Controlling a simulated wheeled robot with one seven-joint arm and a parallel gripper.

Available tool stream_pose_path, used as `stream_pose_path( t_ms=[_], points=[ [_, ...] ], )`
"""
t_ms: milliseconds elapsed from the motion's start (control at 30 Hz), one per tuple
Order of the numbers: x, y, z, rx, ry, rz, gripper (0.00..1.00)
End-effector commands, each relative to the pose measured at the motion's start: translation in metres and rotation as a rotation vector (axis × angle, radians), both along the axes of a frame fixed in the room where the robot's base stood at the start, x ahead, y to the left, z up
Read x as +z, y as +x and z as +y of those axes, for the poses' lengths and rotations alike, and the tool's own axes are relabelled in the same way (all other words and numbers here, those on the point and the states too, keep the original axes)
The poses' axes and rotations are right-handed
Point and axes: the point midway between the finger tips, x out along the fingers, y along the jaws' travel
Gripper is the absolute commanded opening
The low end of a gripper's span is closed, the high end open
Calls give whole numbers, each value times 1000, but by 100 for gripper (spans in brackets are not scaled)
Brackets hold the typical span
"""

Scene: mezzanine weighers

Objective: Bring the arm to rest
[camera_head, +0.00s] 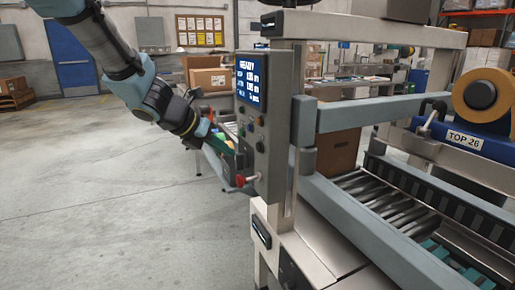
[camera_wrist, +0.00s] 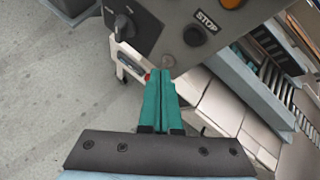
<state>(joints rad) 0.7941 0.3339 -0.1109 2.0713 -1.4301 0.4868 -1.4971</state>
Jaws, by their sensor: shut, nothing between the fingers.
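My arm reaches down from the upper left in the head view. My gripper (camera_head: 228,148) is beside the left side of the grey control panel (camera_head: 281,72), partly hidden by it. In the wrist view my gripper (camera_wrist: 160,75) has its two teal fingers together, with nothing between them. The fingertips point toward the lower edge of the panel (camera_wrist: 183,40) there; whether they touch it I cannot tell.
The panel has a lit screen (camera_head: 251,80) reading READY. A STOP label (camera_wrist: 206,21) and black rotary knob (camera_wrist: 124,26) show close up. A roller conveyor (camera_head: 385,205) lies right; open floor (camera_head: 100,190) lies left.

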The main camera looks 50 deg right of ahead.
Motion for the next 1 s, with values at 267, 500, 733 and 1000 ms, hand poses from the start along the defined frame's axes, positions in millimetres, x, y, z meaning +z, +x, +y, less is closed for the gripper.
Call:
stream_pose_path(
  t_ms=[267, 500, 733, 1000],
  points=[
    [0, 0, 0, 0, 0, 0, 0],
    [-6, 15, 27, -62, 41, -96, 0],
    [-34, 60, 164, -455, 270, -510, 0],
    [-60, 64, 354, -1171, 552, -850, 0]
  ],
)
